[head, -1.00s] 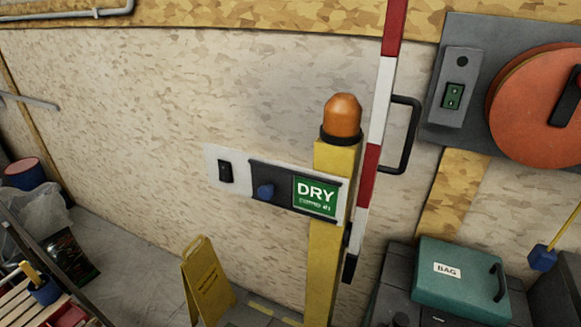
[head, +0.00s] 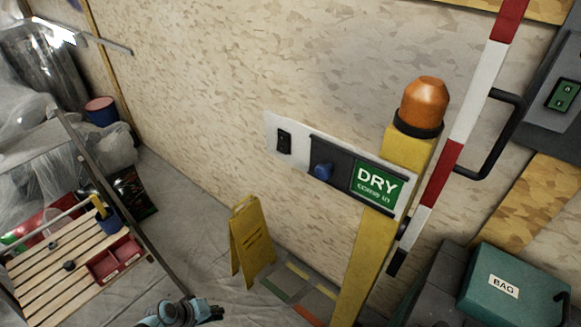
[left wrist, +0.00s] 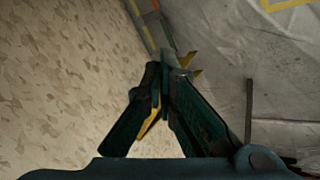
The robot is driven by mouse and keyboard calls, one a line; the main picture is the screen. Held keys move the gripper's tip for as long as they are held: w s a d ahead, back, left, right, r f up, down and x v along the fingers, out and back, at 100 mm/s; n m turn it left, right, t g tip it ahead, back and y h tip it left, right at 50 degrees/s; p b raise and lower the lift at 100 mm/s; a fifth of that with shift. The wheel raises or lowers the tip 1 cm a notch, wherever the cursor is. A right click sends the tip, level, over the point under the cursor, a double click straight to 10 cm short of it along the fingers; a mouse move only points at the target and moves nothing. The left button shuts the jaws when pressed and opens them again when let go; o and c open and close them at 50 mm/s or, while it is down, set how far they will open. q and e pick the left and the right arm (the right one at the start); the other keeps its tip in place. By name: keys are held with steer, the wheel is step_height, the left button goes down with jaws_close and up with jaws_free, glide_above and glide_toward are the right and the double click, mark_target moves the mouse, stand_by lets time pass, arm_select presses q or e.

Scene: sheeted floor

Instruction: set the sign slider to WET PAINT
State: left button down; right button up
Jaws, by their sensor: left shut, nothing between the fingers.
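The sign slider is a white plate (head: 273,130) with a dark track on a yellow post (head: 365,262). Its blue knob (head: 322,172) stands at the left part of the track. The green panel (head: 376,186) at the right end reads "DRY" with smaller "COMING IN"-like text beneath. No WET PAINT wording shows. My left gripper (head: 215,314) is at the bottom edge of the head view, low and well apart from the sign. In the left wrist view its fingers (left wrist: 165,72) meet at the tips, empty. My right gripper is out of view.
A yellow floor sign (head: 251,243) stands below the slider. A slatted bench (head: 65,262) is at left, a teal BAG box (head: 510,287) at right. Sheeted floor lies between.

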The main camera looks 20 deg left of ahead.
arm_select(q)
steer(key=w+d+r+t+h, duration=0.1)
steer(key=w+r+t+h, duration=0.1)
steer(key=w+r, duration=0.5)
steer(key=w+d+r+n+t+h+p, duration=0.1)
steer(key=w+d+r+h, duration=0.15)
steer(key=r, duration=0.95)
steer(key=w+d+r+t+h, duration=0.1)
steer(key=w+r+t+h, duration=0.15)
steer(key=w+r, duration=0.45)
step_height(320, 180, up, 18)
steer(key=s+d+m+h, duration=0.1)
steer(key=s+h, duration=0.1)
steer(key=h, duration=0.4)
steer(key=shift+s+d+r+m+g, duration=0.2)
steer(key=shift+s+d+m+g, duration=0.15)
steer(key=shift+m+g, duration=0.1)
steer(key=shift+w+d+p, duration=0.1)
steer(key=shift+p, duration=0.2)
steer(key=p, duration=0.3)
glide_toward(320, 161)
steer(key=w, duration=0.3)
steer(key=d, duration=0.1)
steer(key=d+p, duration=0.1)
steer(key=d, duration=0.1)
steer(key=shift+d+r, duration=0.2)
steer(key=shift+r, duration=0.15)
steer(key=shift+s+d+p, duration=0.2)
steer(key=shift+d+p, duration=0.2)
steer(key=shift+f, duration=0.15)
